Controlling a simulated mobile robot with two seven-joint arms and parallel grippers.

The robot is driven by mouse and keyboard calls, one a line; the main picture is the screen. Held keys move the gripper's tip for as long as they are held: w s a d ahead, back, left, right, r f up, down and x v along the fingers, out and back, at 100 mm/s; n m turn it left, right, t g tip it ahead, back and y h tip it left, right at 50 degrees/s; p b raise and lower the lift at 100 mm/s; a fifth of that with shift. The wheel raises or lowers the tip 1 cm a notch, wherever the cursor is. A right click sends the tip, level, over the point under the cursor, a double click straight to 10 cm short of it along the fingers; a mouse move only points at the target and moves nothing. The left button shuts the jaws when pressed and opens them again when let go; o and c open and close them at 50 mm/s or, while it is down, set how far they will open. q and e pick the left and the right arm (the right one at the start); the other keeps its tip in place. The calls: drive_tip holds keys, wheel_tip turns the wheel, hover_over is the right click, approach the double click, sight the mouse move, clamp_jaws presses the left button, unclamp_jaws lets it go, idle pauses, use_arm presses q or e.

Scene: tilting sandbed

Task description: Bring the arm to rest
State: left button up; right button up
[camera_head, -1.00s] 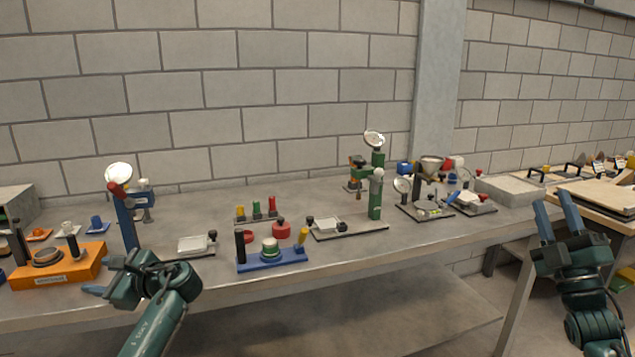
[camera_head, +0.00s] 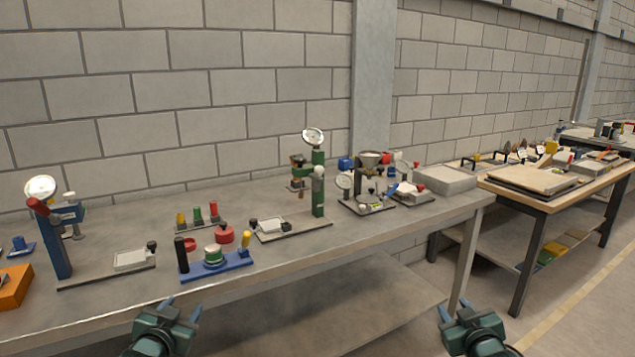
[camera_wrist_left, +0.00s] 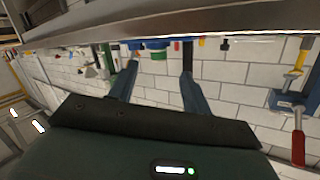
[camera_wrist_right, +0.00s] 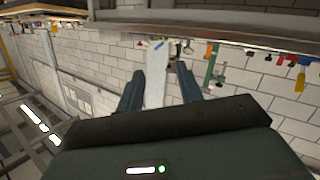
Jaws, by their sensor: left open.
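My left gripper (camera_head: 183,311) is at the bottom of the head view, in front of the bench's front edge, with its fingers apart and nothing between them. Its spread fingers also show in the left wrist view (camera_wrist_left: 158,75). My right gripper (camera_head: 459,318) is at the bottom right of the head view, in front of the bench's right end. Its two fingers stand apart and empty, as the right wrist view (camera_wrist_right: 158,88) also shows. Neither gripper touches anything that I can see.
A wooden-topped table (camera_head: 570,190) stands at the right. The floor between is free.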

use_arm(q)
drive_tip(key=s+d+f+g+h, duration=0.1)
drive_tip(key=s+d+f, duration=0.4)
drive_tip(key=s, duration=0.5)
drive_tip(key=s+d+f+g+h, duration=0.1)
drive_tip(key=s+d+f, duration=0.4)
drive_tip(key=s, duration=0.6)
drive_tip(key=s+d+f+g+h, duration=0.1)
drive_tip(key=s+d+f+g, duration=0.2)
drive_tip(key=s, duration=0.8)
drive_tip(key=shift+s+d+f+n, duration=0.25)
drive_tip(key=shift+d+f+n, duration=0.05)
drive_tip(key=shift+d+f, duration=0.7)
use_arm(e)
drive_tip(key=s+a+f+g+y, duration=0.1)
drive_tip(key=s+a+f, duration=0.4)
drive_tip(key=s, duration=0.5)
drive_tip(key=s+a+f+g+y, duration=0.1)
drive_tip(key=s+a+f, duration=0.4)
drive_tip(key=s, duration=0.6)
drive_tip(key=s+a+f+g+y, duration=0.1)
drive_tip(key=s+a+f+g, duration=0.2)
drive_tip(key=s, duration=0.8)
drive_tip(key=shift+s+a+f+m+y, duration=0.25)
drive_tip(key=shift+a+f+m+y, duration=0.05)
drive_tip(key=shift+a+f, duration=0.7)
